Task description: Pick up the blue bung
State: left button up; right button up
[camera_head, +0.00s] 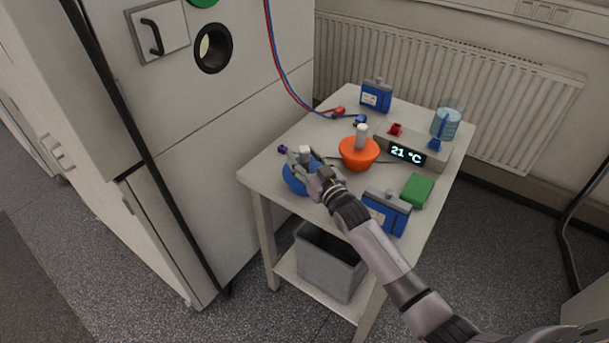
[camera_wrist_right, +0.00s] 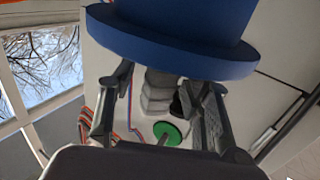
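The blue bung (camera_head: 295,178) stands near the left front corner of the white table, with its pale grey handle (camera_head: 305,150) upward. My right gripper (camera_head: 302,158) is at this handle and its arm hides part of the bung. In the right wrist view the blue bung (camera_wrist_right: 180,40) fills the top. Its grey handle (camera_wrist_right: 158,92) lies between the two fingers of my right gripper (camera_wrist_right: 160,110). The fingers stand apart, with a visible gap beside the handle on the left. My left gripper is not in view.
An orange bung (camera_head: 359,154) stands close beyond the right gripper. A blue box (camera_head: 386,212), a green block (camera_head: 417,190) and a 21 °C display unit (camera_head: 412,148) are to the right. A tall cabinet (camera_head: 225,120) borders the table on the left. A grey bin (camera_head: 330,265) stands below.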

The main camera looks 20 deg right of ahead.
grip_shut()
dwell(0.3)
jog(key=shift+r, duration=0.1)
dwell(0.4)
